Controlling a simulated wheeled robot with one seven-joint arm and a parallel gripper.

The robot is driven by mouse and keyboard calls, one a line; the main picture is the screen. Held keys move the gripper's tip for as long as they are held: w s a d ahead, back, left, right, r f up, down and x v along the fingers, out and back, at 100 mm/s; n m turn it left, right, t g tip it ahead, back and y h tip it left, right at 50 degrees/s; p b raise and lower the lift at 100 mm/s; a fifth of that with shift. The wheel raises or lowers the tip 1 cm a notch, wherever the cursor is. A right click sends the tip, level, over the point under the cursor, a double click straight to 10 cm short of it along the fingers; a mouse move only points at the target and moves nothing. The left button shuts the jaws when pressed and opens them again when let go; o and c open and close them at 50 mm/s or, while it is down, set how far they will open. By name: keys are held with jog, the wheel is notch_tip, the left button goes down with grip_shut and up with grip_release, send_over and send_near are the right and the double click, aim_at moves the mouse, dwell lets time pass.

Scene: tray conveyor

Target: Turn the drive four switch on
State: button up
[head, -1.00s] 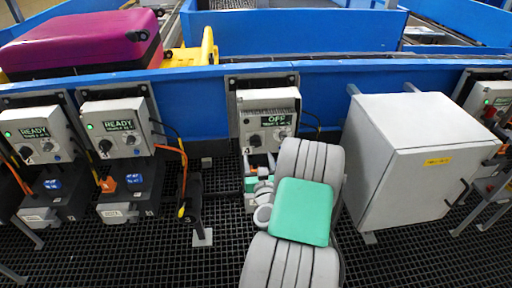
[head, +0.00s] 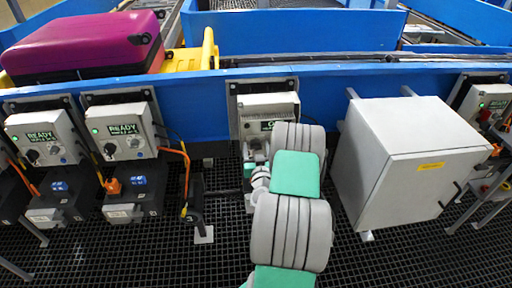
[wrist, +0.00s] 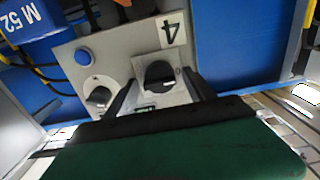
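The drive four control box (head: 268,103) is mounted on the blue wall in the middle of the head view. My arm covers its lower part and most of its display. In the wrist view its panel appears upside down, with a "4" label (wrist: 173,30) beside a black rotary switch (wrist: 159,75). A second knob (wrist: 98,97) and a blue button (wrist: 83,57) are beside it. My gripper (wrist: 161,88) is open, its two dark fingers pointing at the panel on either side of the black switch. I cannot tell whether they touch it.
Two similar boxes with green READY displays, one on the far left (head: 42,137) and one near it (head: 124,130), stand left. A large grey cabinet (head: 400,165) stands close to my arm's right. A magenta suitcase (head: 85,48) lies beyond the blue wall.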

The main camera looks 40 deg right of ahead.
grip_shut()
dwell(0.5)
jog(key=shift+m, duration=0.4)
jog(key=m+b, duration=0.1)
jog(key=m, duration=0.2)
jog(key=shift+m, duration=0.4)
jog(key=m, duration=0.4)
jog(key=shift+d+m+b, duration=0.15)
jog(key=shift+m+b, duration=0.15)
jog(key=shift+b, duration=0.05)
jog(key=m, duration=0.4)
jog(key=shift+s, duration=0.1)
jog(key=m, duration=0.4)
jog(key=shift+f+m, duration=0.1)
jog(key=shift+m, duration=0.2)
